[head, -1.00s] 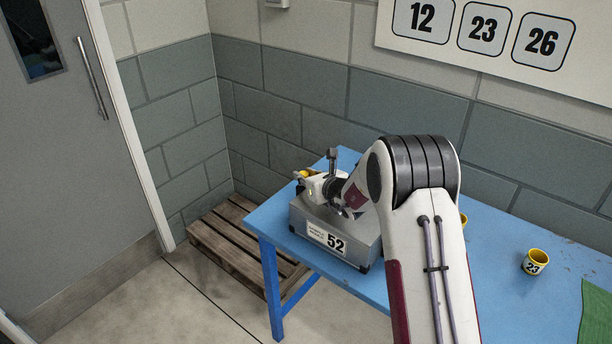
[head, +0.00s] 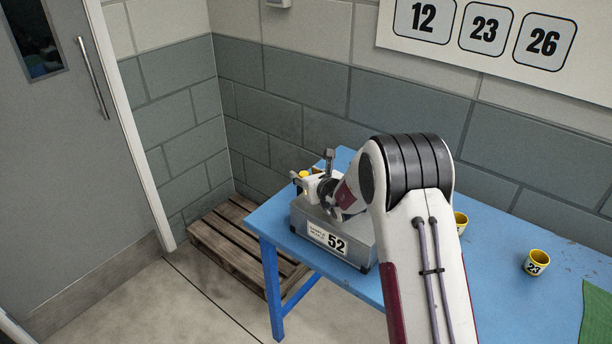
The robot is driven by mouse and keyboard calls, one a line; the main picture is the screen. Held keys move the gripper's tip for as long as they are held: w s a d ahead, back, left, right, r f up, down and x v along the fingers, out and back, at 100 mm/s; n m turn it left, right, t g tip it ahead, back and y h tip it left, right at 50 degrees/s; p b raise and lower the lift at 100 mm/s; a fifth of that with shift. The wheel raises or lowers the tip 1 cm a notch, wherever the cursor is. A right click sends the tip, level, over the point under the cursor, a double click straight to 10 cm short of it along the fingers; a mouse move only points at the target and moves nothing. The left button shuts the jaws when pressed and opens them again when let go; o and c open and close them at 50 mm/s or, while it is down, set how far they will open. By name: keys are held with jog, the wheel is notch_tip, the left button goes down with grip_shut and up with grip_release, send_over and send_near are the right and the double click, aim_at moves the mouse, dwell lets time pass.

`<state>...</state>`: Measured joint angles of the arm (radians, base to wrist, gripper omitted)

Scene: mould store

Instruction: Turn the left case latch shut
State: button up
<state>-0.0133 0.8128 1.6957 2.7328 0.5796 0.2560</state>
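The grey case (head: 354,243) with a white label reading 52 stands on the blue table's left end. My gripper (head: 300,184) is at the top of the case, towards its far left part. Its fingers are small and partly hidden by my wrist, so I cannot tell whether they are open or shut. A small yellow part (head: 304,175) shows right beside the fingertips; I cannot tell whether it is the left latch or whether they touch it. My forearm and wrist hide most of the lid and its right side.
The blue table (head: 497,263) carries a yellow cup marked 23 (head: 536,264), another yellow cup (head: 460,222) beside my arm, and a green cloth (head: 597,318) at the right. A wooden pallet (head: 235,243) lies on the floor to the left. Block walls stand behind.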

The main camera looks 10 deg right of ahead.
jog(key=shift+s, duration=0.2)
jog(key=shift+v, duration=5.85)
jog(key=shift+c, duration=0.2)
